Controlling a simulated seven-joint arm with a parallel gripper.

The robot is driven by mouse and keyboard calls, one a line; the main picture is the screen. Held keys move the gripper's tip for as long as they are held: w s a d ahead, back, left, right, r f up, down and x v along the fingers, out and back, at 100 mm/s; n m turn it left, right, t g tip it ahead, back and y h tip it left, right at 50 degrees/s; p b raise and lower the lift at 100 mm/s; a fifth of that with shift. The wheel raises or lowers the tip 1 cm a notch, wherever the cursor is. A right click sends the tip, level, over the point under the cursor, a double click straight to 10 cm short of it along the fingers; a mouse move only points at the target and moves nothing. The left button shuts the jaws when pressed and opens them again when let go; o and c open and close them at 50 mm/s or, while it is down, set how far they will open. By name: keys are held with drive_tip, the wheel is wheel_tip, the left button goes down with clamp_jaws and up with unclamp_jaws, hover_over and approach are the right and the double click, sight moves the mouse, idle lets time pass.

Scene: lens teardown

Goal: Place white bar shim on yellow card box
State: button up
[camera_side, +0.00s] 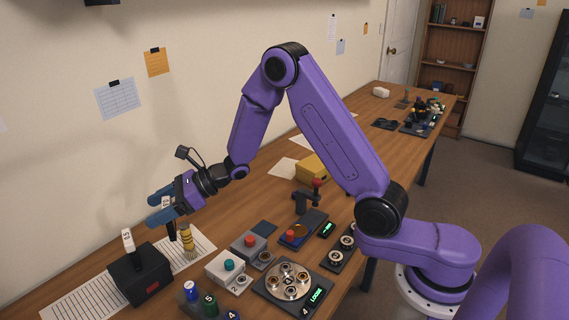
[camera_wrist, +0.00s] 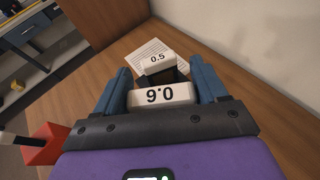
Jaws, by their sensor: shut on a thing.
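My gripper (camera_side: 163,204) has blue fingers and is held above the left part of the bench. In the wrist view my gripper (camera_wrist: 162,88) is shut on a white bar shim (camera_wrist: 162,96), whose printed number appears inverted and looks like 0.6. Another white piece marked 0.5 (camera_wrist: 157,60) stands beyond it, and in the side view this piece (camera_side: 128,240) rises from a black block (camera_side: 140,272). The yellow card box (camera_side: 312,167) lies farther back on the bench, to the right of my gripper and apart from it. I cannot make out the box in the wrist view.
A yellow ribbed post (camera_side: 188,240) stands just below my gripper. A grey box with a red button (camera_side: 249,243), a round tray of rings (camera_side: 288,281) and a red-knobbed stand (camera_side: 308,197) crowd the front.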

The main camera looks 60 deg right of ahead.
drive_tip(key=d+r+m+t+h, duration=0.3)
drive_tip(key=d+m+t+h, duration=0.15)
drive_tip(key=d, duration=2.35)
drive_tip(key=s+d+r+m+h, duration=0.1)
drive_tip(key=s+d+m+h, duration=0.1)
drive_tip(key=s+d, duration=0.45)
drive_tip(key=s+d+r+m+t+h, duration=0.1)
drive_tip(key=s+d+m+h, duration=0.15)
drive_tip(key=d, duration=0.75)
drive_tip(key=s+d+r+m+h, duration=0.1)
drive_tip(key=s+d+m+h, duration=0.1)
drive_tip(key=s+d, duration=0.5)
drive_tip(key=shift+w+d+f, duration=1.5)
drive_tip(key=shift+w+f, duration=0.55)
drive_tip(key=shift+f, duration=0.15)
drive_tip(key=shift+w+d+f, duration=1.5)
drive_tip(key=shift+w+f, duration=0.5)
drive_tip(key=shift+f, duration=0.25)
drive_tip(key=shift+w+d+f, duration=1.5)
drive_tip(key=shift+w+f, duration=0.55)
drive_tip(key=shift+f, duration=0.15)
drive_tip(key=shift+f, duration=0.2)
